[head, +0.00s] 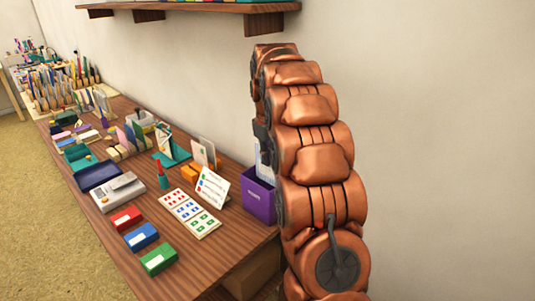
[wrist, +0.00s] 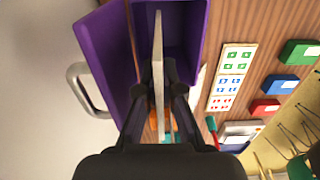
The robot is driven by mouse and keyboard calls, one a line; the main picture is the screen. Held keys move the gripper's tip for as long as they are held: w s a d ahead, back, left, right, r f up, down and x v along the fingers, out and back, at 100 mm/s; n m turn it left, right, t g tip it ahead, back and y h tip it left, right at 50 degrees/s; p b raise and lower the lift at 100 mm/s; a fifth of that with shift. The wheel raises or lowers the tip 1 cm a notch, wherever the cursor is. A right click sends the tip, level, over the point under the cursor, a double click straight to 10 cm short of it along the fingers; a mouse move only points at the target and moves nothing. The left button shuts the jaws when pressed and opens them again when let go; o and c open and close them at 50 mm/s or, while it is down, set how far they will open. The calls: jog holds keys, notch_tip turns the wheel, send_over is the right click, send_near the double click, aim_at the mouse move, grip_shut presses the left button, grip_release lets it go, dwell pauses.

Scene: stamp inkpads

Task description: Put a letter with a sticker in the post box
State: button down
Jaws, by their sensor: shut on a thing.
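The purple post box (head: 259,200) stands at the table's right end, partly hidden by my arm. In the wrist view its open inside (wrist: 185,30) shows at the top, and a purple panel with a grey handle (wrist: 80,90) is at the left. My gripper (wrist: 158,75) is shut on a thin pale letter (wrist: 157,45), seen edge-on. The letter's far end overlaps the box's opening; I cannot tell how deep it is. Its faces and any sticker on it are hidden. A pale piece of it seems to show above the box in the head view (head: 264,158).
A sticker sheet (head: 190,214) lies left of the box, with red (head: 126,218), blue (head: 141,236) and green (head: 158,260) inkpads in front. A card with coloured marks (head: 212,187) stands close to the box. A shelf (head: 190,6) is on the wall above.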

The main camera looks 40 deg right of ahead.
jog(key=shift+f, duration=0.25)
jog(key=c, duration=1.2)
grip_release()
jog(key=shift+c, duration=0.2)
jog(key=shift+r, duration=0.1)
jog(key=shift+r+p, duration=1.3)
jog(key=shift+r, duration=1.65)
jog(key=shift+a, duration=0.1)
